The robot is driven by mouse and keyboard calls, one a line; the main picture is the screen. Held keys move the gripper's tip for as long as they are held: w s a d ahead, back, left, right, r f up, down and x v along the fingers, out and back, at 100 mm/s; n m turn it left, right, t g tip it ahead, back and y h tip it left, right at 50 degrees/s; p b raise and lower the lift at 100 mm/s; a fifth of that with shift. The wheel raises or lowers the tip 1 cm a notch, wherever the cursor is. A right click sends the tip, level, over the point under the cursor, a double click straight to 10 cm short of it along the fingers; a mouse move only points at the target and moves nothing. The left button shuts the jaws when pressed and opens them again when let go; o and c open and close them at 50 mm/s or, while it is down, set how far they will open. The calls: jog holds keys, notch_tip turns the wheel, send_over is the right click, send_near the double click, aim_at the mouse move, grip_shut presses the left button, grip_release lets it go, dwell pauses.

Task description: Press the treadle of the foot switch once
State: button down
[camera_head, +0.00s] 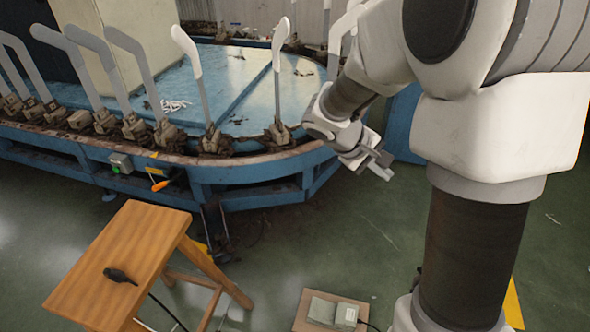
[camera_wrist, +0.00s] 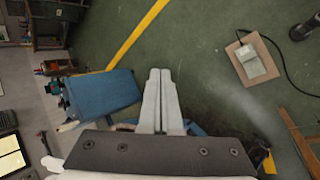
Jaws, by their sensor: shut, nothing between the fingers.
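The foot switch (camera_head: 333,312) is a small grey-green box on a tan board (camera_head: 303,318) on the floor, at the bottom middle of the head view. In the wrist view the foot switch (camera_wrist: 250,62) shows at the upper right on its board (camera_wrist: 272,62), with a black cable running from it. My gripper (camera_head: 384,170) is well above the floor near the rounded end of the blue machine, apart from the switch. In the wrist view its two fingers (camera_wrist: 160,76) lie side by side, shut and empty. The treadle's edge is too small to tell clearly.
A wooden stool (camera_head: 130,255) with a dark object (camera_head: 119,276) on it stands left of the switch. The blue machine (camera_head: 255,200) with upright sock forms fills the back. A blue bin (camera_wrist: 103,95) shows in the wrist view. Green floor around the switch is mostly clear, except the cable.

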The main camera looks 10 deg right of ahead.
aim_at(314, 301)
jog(key=w+a+f+n+t+b, duration=0.15)
jog(key=w+f, duration=0.25)
jog(key=f, duration=0.7)
jog(key=w+f+n+t+h+b, duration=0.1)
jog(key=w+f+n+b, duration=0.2)
jog(key=f, duration=0.8)
jog(key=w+a+f+n+t+b, duration=0.1)
jog(key=w+f+n+b, duration=0.2)
jog(key=f, duration=0.8)
jog(key=s+a+f+n+y+b, duration=0.1)
jog(key=s+a+f+b, duration=0.1)
jog(key=f, duration=0.9)
jog(key=s+a+f+n+t+y+b, duration=0.1)
jog(key=a+f, duration=0.3)
jog(key=f, duration=0.7)
jog(key=s+a+f+n+y+b, duration=0.2)
jog(key=s+f, duration=0.1)
jog(key=f, duration=0.9)
jog(key=shift+s+a+b, duration=0.35)
jog(key=shift+a+b, duration=0.05)
jog(key=shift+n+t, duration=0.25)
